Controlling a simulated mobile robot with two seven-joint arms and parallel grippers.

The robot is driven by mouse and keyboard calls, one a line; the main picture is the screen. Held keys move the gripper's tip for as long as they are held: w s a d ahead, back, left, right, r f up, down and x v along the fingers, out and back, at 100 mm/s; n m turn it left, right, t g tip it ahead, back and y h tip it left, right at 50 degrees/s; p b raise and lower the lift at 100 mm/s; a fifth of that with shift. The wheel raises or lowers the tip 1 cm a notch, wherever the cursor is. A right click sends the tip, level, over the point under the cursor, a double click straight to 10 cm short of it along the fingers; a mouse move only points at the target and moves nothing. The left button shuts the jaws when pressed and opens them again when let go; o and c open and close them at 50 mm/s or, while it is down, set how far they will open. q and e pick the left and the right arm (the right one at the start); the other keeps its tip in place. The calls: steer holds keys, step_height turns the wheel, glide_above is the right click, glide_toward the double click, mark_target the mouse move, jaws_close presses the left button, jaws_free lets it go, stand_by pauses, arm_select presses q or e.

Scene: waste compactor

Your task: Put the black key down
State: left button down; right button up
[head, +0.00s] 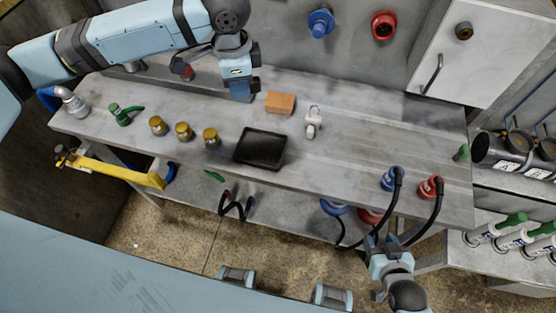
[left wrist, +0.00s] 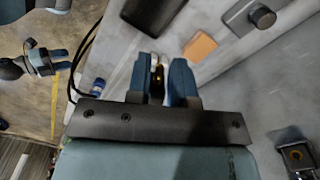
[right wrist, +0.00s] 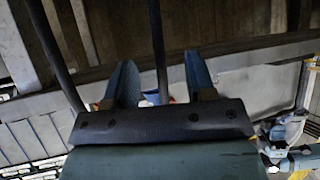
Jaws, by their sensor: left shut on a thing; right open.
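My left gripper (head: 240,94) is over the back of the workbench, left of the orange block. In the left wrist view, the left gripper (left wrist: 160,80) is shut on the black key (left wrist: 157,84), a small dark piece with a brassy tip between the blue fingers. The head view does not show the key clearly. The bench top (head: 350,140) has bare grey surface. My right gripper (head: 382,243) is open in front of the bench's front edge, near the black hoses. In the right wrist view, a dark hose (right wrist: 158,45) shows beyond the gap between its fingers.
An orange block (head: 280,103), a black tray (head: 260,148), a white-grey fitting (head: 313,122) and several brass pieces (head: 183,131) stand on the bench. Blue (head: 392,178) and red (head: 431,187) hose couplings are at front right. The right middle of the bench is clear.

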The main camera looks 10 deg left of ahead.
arm_select(q)
steer(key=shift+d+f+m+b, duration=0.25)
steer(key=shift+f+m+b, duration=0.25)
steer(key=shift+f+m, duration=0.4)
steer(key=shift+d+m+b, duration=0.1)
steer(key=shift+m+b, duration=0.25)
steer(key=shift+m, duration=0.25)
steer(key=shift+d+f+m, duration=0.1)
steer(key=shift+d+m, duration=0.05)
steer(key=shift+m, duration=0.35)
steer(key=b, duration=0.1)
glide_above(255, 149)
step_height(255, 149, down, 15)
steer(key=shift+r, duration=0.1)
step_height(255, 149, down, 5)
arm_select(e)
steer(key=f, duration=0.1)
steer(key=a+f, duration=0.1)
steer(key=f, duration=0.1)
steer(key=shift+w+a, duration=0.15)
steer(key=shift+a, duration=0.05)
